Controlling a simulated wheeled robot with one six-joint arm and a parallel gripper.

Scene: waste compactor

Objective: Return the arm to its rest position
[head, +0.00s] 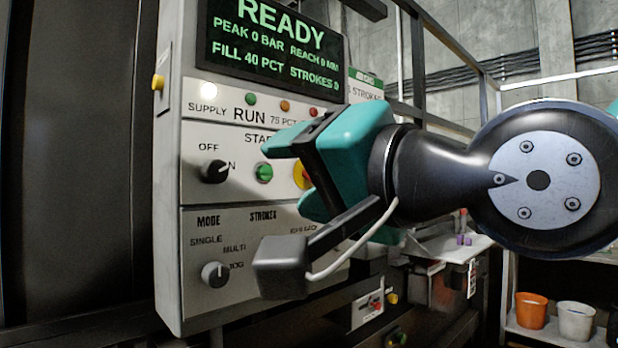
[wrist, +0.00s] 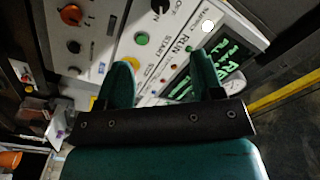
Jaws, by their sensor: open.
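My gripper (head: 288,172) is teal and black and reaches in from the right in front of the control panel in the head view. In the wrist view its two fingers (wrist: 162,80) stand apart with nothing between them. The control panel (head: 196,245) is a pale grey box with a black screen (head: 275,45) reading READY, a supply knob (head: 215,171), a mode knob (head: 214,274) and a green start button (head: 263,173). A red and yellow button (head: 302,176) is partly hidden behind the gripper. The gripper appears close to the panel; contact cannot be told.
A yellow side button (head: 157,82) sits on the panel's left edge. A dark metal frame (head: 483,110) stands behind my arm. A shelf (head: 545,340) at lower right holds an orange bucket (head: 531,311) and a white bucket (head: 576,320).

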